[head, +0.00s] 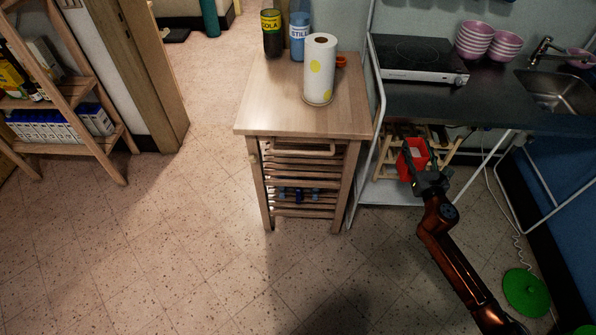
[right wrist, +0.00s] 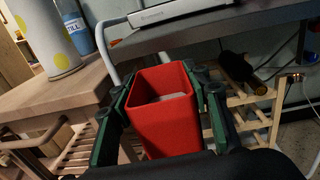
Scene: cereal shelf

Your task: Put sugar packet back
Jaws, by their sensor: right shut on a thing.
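A red, box-shaped packet (head: 414,153) with an open top is held by my right gripper (head: 418,172), below the front edge of the dark counter. The right wrist view shows the packet (right wrist: 165,125) upright or slightly tilted, with something pale inside its top. The green fingers of my right gripper (right wrist: 166,92) are shut on its two sides. No label shows, so I cannot tell for sure that it is the sugar packet. My left gripper is not in view.
A wooden cart (head: 265,105) with a paper towel roll (head: 319,70) and bottles stands left of the counter. A wooden rack (right wrist: 240,115) with a dark bottle (right wrist: 243,72) is under the counter. A shelf (head: 70,95) with goods stands at far left. The floor between is clear.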

